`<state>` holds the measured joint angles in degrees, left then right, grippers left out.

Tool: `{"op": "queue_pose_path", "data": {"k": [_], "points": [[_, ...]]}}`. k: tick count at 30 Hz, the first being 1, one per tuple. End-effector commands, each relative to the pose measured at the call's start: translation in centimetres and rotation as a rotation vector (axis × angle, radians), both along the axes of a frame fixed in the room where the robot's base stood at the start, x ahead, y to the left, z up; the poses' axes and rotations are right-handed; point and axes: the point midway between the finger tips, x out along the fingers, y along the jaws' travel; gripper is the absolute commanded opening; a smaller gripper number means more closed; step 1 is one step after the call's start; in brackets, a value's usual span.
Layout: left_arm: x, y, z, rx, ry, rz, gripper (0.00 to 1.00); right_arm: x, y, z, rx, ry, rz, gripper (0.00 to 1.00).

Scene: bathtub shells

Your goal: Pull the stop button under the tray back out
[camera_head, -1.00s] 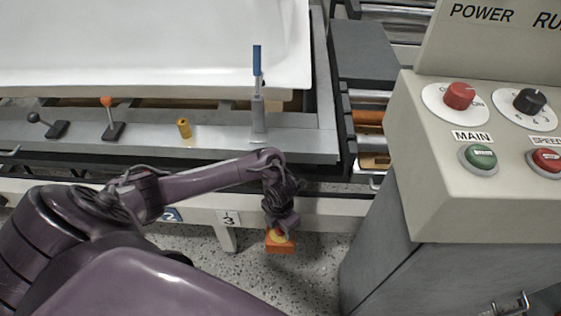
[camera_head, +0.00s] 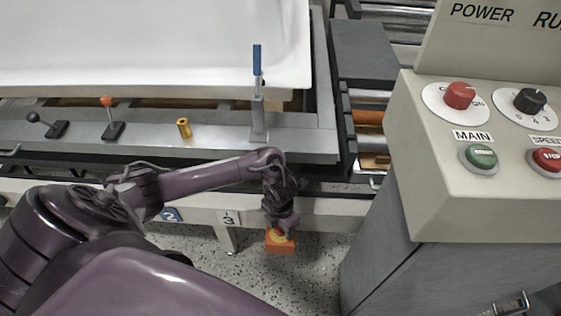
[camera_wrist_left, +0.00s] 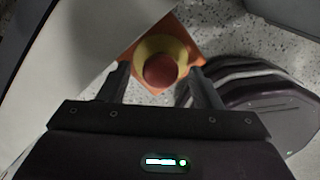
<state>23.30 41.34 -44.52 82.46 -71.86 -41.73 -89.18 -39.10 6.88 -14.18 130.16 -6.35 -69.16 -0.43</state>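The stop button is a round red knob (camera_wrist_left: 160,70) on a yellow ring and an orange box, seen from above in the left wrist view. In the head view the orange box (camera_head: 280,247) shows below the white rail, with part of its yellow ring; the red knob is hidden by my gripper. My left gripper (camera_head: 281,228) is just above the box. In the left wrist view its two fingers (camera_wrist_left: 160,78) are spread on either side of the knob, with a gap visible on each side. My right gripper is not in view.
The large white tray (camera_head: 150,45) lies above the grey frame, with levers, a brass peg (camera_head: 184,128) and a blue-handled clamp (camera_head: 257,80) along its front. A control cabinet (camera_head: 475,190) with knobs and buttons stands at right. Speckled floor lies below.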

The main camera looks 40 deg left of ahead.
Motion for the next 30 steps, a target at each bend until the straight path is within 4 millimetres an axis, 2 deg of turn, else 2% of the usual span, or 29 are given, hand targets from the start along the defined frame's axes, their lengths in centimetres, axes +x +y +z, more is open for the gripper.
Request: {"op": "queue_pose_path", "data": {"k": [2,11,24,25,30], "points": [[-0.03,-0.03,-0.02,-0.001,0.0,0.0,0.53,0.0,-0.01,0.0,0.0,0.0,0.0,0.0],[-0.02,-0.06,-0.02,-0.001,0.0,0.0,0.14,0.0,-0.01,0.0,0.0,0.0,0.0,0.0],[0.02,-0.03,0.93,-0.001,-0.001,-0.001,0.12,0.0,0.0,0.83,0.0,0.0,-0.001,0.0],[0.02,-0.03,0.9,-0.001,0.0,-0.001,0.36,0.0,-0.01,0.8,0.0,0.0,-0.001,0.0],[0.01,-0.04,0.76,-0.001,0.0,0.0,0.58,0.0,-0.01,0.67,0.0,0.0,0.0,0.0]]}}
